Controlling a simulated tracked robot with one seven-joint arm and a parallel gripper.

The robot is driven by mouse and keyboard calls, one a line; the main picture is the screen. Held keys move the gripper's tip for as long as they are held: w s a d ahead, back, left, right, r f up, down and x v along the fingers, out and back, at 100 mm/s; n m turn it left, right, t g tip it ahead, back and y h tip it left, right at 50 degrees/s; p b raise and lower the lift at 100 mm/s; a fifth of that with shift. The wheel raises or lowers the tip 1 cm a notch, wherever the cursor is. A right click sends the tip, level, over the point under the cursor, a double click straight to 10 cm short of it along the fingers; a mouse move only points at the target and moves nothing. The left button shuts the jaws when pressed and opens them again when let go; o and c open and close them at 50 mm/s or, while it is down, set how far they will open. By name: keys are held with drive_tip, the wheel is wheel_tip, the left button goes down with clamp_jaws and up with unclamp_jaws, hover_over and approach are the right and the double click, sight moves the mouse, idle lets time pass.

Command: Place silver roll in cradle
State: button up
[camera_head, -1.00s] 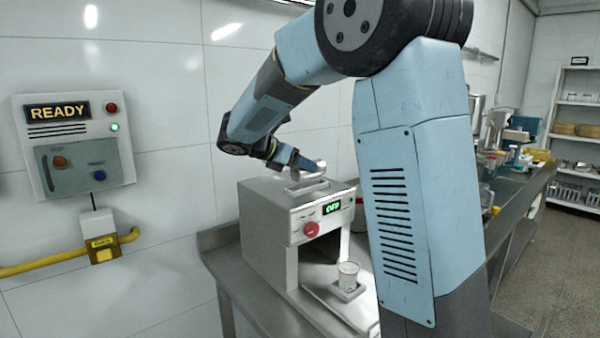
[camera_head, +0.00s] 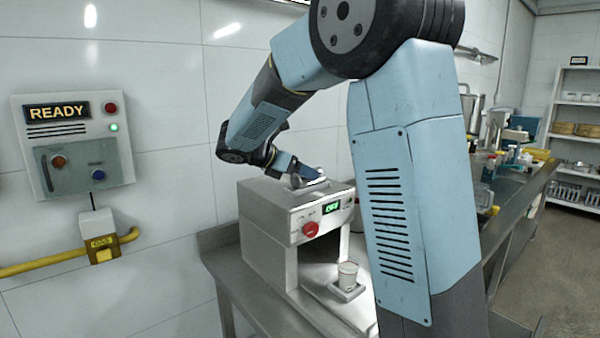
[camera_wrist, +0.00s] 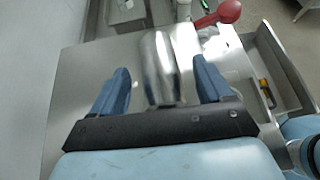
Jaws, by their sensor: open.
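The silver roll (camera_wrist: 158,58) is a shiny metal cylinder between my two blue fingers in the wrist view. My gripper (camera_wrist: 161,70) is open, with a visible gap between the roll and each finger. In the head view the roll (camera_head: 313,180) shows small and bright on top of the mill housing (camera_head: 268,213), at the end of my arm. A raised metal holder on that top, which seems to be the cradle (camera_head: 292,187), is partly hidden by my gripper. I cannot tell exactly how the roll sits in it.
The mill front has a green "OFF" display and a red knob (camera_head: 310,229). A clear cup (camera_head: 347,272) stands on the tray below. A red ball handle (camera_wrist: 229,11) is near the roll in the wrist view. A wall panel (camera_head: 72,145) reads READY at left.

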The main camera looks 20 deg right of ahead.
drive_tip(key=v, duration=1.1)
drive_tip(key=s+d+f+m+g+y, duration=0.15)
drive_tip(key=s+d+m+y, duration=0.6)
drive_tip(key=s, duration=0.75)
drive_tip(key=s+f+m+t+y, duration=0.1)
drive_tip(key=s+f+m+y, duration=0.1)
drive_tip(key=s+m, duration=0.5)
drive_tip(key=s+d+f+m+t+y, duration=0.1)
drive_tip(key=s+f+m+t+y, duration=0.1)
drive_tip(key=s+f+m, duration=0.2)
drive_tip(key=shift+s+d+m, duration=0.3)
drive_tip(key=shift+s+m, duration=1.55)
drive_tip(key=shift+s, duration=0.1)
